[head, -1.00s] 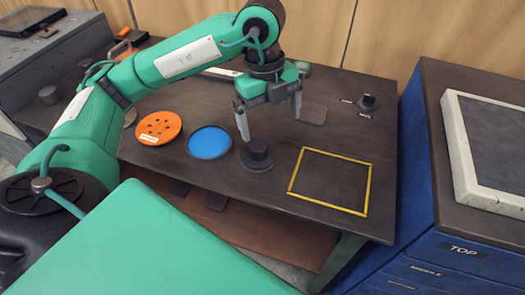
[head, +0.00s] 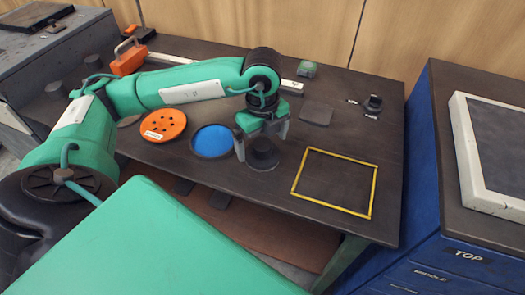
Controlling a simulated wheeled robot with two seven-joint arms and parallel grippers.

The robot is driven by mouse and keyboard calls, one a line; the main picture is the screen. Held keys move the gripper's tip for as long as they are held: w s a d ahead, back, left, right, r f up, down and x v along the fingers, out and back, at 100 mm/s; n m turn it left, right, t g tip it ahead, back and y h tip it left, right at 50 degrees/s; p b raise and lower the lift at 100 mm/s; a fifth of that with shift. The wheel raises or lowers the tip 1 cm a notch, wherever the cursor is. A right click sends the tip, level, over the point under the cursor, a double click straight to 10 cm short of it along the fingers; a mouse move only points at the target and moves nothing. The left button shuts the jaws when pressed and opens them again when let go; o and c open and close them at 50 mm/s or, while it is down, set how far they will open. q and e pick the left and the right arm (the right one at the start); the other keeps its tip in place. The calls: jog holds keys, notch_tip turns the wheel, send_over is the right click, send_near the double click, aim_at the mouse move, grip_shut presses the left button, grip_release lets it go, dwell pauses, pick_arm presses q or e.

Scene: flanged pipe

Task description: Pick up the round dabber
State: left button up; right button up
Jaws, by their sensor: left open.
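The round dabber (head: 261,160), a dark disc with a raised round knob, sits on the dark table. My left gripper (head: 262,142) is open and low over the dabber, one finger to the left of its knob and one to the right. I cannot tell whether the fingers touch it. My right gripper is not in view.
A blue disc in a dark dish (head: 212,140) and an orange disc with holes (head: 163,125) lie to the left of the dabber. A yellow square outline (head: 335,182) marks bare table to the right. A flat dark pad (head: 316,113) and a small dark knob (head: 374,102) lie further back.

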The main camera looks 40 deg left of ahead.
pick_arm(q)
notch_tip(320, 180, down, 2)
jog(key=shift+s+a+f, duration=0.1)
jog(key=shift+f, duration=0.35)
jog(key=shift+c, duration=0.9)
jog(key=c, duration=0.8)
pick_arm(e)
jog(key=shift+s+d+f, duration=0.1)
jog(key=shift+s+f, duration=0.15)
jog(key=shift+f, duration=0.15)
pick_arm(q)
jog(key=shift+r, duration=0.15)
notch_tip(320, 180, up, 15)
notch_tip(320, 180, up, 5)
jog(key=p, duration=0.1)
send_over(262, 143)
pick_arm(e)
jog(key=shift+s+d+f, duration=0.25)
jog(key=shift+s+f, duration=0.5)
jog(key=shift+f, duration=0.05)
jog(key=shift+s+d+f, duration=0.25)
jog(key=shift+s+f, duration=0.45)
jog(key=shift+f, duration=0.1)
